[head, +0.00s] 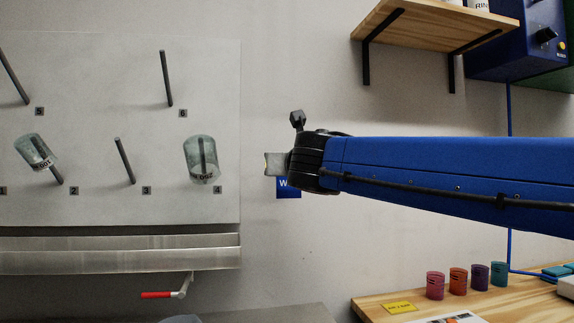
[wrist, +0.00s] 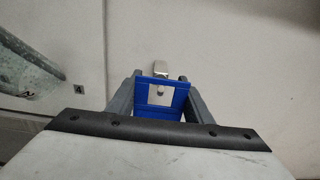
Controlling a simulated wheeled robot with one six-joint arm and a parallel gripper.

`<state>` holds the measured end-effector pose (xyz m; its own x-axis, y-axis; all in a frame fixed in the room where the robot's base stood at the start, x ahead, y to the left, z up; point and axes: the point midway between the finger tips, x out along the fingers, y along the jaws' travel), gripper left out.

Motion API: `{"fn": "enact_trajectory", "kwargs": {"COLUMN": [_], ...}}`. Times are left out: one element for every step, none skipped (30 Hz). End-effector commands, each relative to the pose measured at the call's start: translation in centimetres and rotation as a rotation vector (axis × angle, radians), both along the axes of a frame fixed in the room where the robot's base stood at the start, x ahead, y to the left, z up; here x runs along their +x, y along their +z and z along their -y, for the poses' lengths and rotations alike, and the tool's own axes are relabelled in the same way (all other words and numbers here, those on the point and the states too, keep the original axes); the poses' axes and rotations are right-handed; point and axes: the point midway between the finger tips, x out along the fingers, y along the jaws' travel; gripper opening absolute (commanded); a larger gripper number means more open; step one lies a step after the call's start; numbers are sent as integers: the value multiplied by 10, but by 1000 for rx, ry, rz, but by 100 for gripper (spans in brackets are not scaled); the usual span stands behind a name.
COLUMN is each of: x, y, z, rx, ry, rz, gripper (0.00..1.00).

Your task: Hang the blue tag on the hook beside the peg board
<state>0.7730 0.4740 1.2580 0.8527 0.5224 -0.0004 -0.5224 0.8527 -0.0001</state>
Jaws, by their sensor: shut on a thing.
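The blue tag (head: 288,187) hangs below the end of my gripper (head: 276,165) in the head view, partly covered by it. In the wrist view the tag (wrist: 175,100) is held between the two grey fingers of my gripper (wrist: 160,98), with a pale square on its face. A small pale metal hook (wrist: 161,69) shows on the wall just beyond the tag's upper edge. I cannot tell whether tag and hook touch. The peg board (head: 90,205) is to the left of my gripper.
Beakers hang on pegs of the board, one (head: 202,160) near peg 4. A wooden shelf (head: 430,32) is at upper right. Coloured cups (head: 458,281) stand on a wooden bench (head: 375,308) at lower right. A red-handled lever (head: 160,295) juts below the board's steel trough (head: 120,255).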

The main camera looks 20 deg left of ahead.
Motion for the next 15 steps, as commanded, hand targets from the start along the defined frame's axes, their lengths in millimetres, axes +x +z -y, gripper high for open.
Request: {"fn": "enact_trajectory", "kwargs": {"x": [3, 4, 5, 7, 8, 9, 11, 12, 13, 15, 16, 18, 19, 20, 22], "y": [-1, -1, -1, -1, -1, -1, -1, -1, -1, -1, -1, -2, -2, -2, -2], "z": [-2, -2, -4, -4, -5, -6, -7, -7, -8, -9, -10, -11, -12, -12, -13], "rx": [-1, -1, 0, 0, 0, 0, 1, 0, 0, 0, 0, 0, 0, -1, -1], "ry": [0, 0, 0, 0, 0, 0, 0, 0, 0, 0, 0, 0, 0, 0, 0], "rz": [-1, -1, 0, 0, 0, 0, 1, 0, 0, 0, 0, 0, 0, -1, -1], "gripper": [25, 25, 25, 25, 25, 25, 25, 25, 25, 25, 25, 25, 25, 25, 25]}}
